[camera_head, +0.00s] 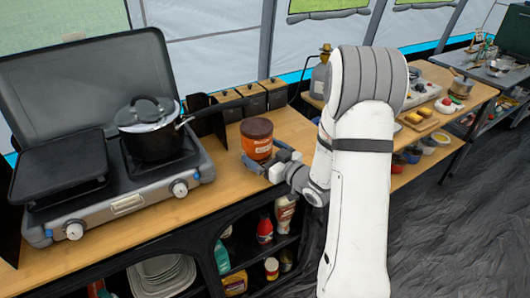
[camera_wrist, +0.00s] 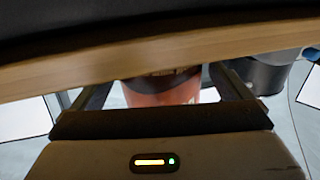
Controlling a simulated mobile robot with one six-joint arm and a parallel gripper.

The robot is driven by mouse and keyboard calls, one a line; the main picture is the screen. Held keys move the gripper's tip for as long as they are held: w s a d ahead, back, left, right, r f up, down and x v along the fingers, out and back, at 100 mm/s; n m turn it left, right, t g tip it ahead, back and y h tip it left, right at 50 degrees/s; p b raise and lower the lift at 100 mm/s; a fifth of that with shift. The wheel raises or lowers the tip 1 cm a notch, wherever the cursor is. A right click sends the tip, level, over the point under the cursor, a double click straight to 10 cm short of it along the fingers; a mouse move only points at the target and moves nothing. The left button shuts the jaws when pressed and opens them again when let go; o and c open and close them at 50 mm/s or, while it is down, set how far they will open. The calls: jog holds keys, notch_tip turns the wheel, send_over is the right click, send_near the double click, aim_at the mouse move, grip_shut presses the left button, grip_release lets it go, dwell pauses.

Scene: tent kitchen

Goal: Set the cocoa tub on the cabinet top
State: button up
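The cocoa tub (camera_head: 257,136) is a reddish-brown tub with a dark lid and orange label. It stands upright on the wooden cabinet top (camera_head: 212,184), right of the stove. My gripper (camera_head: 272,161) is low at the tub's front right side, close to the wood. In the wrist view the tub (camera_wrist: 165,88) shows between the two dark fingers (camera_wrist: 162,90), with a narrow gap visible on each side, so the gripper looks open around it. The wooden edge (camera_wrist: 130,60) crosses the upper wrist view and hides part of the tub.
A camp stove (camera_head: 115,185) with a lidded black pot (camera_head: 152,135) fills the left of the top. Shelves below hold bottles (camera_head: 265,228) and plates (camera_head: 163,273). Another table (camera_head: 460,95) with food stands right, beyond my arm.

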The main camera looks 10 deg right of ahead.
jog(key=shift+r, duration=0.25)
jog(key=s+d+r+m+g+h, duration=0.1)
jog(key=s+d+m+g+h, duration=0.3)
jog(key=s+d+h, duration=0.55)
jog(key=s+a+r+g, duration=0.1)
jog(key=s+a+g, duration=0.2)
jog(key=s, duration=0.3)
jog(key=s+a+r+m+g, duration=0.1)
jog(key=s+a+g, duration=0.2)
jog(key=s, duration=0.3)
jog(key=s+a+r+m+g, duration=0.1)
jog(key=s+a+r+g, duration=0.1)
jog(key=s, duration=0.4)
jog(key=shift+s+a+r+g+b, duration=0.1)
jog(key=shift+s+a+g+b, duration=0.15)
jog(key=shift+a, duration=0.2)
jog(key=shift+s+a+g+b, duration=0.1)
jog(key=shift+a+g+b, duration=0.05)
jog(key=shift+a+g, duration=0.25)
